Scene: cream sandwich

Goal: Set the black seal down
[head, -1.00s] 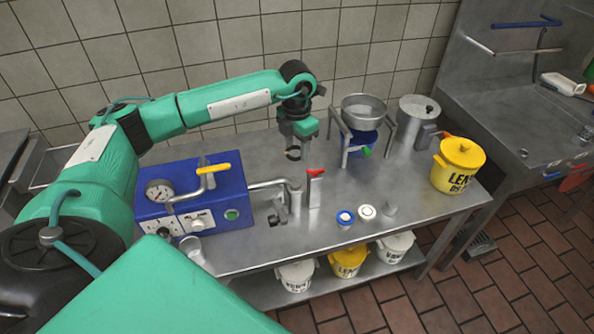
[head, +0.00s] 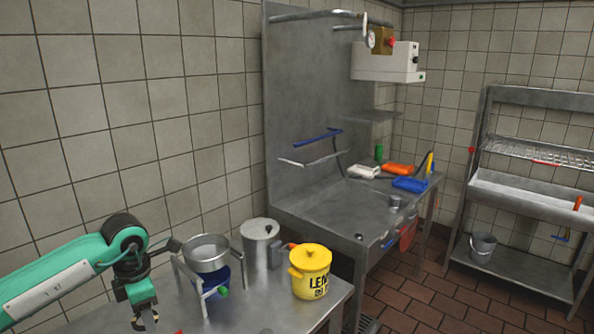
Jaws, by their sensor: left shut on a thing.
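My left gripper (head: 144,316) hangs at the bottom left of the head view, pointing down over the steel table (head: 262,312). It is shut on a small dark piece, the black seal, at its fingertips. The seal is small and partly hidden by the fingers, so its exact pose is hard to tell. The gripper is to the left of and nearer than the stand with the steel bowl. My right gripper is not in view.
A steel bowl (head: 207,251) sits in a metal stand near a lidded steel pot (head: 260,246) and a yellow lidded bucket (head: 311,272). A sink bench (head: 345,205) stands beyond. A rack (head: 520,200) with a grey bucket (head: 482,246) is at right.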

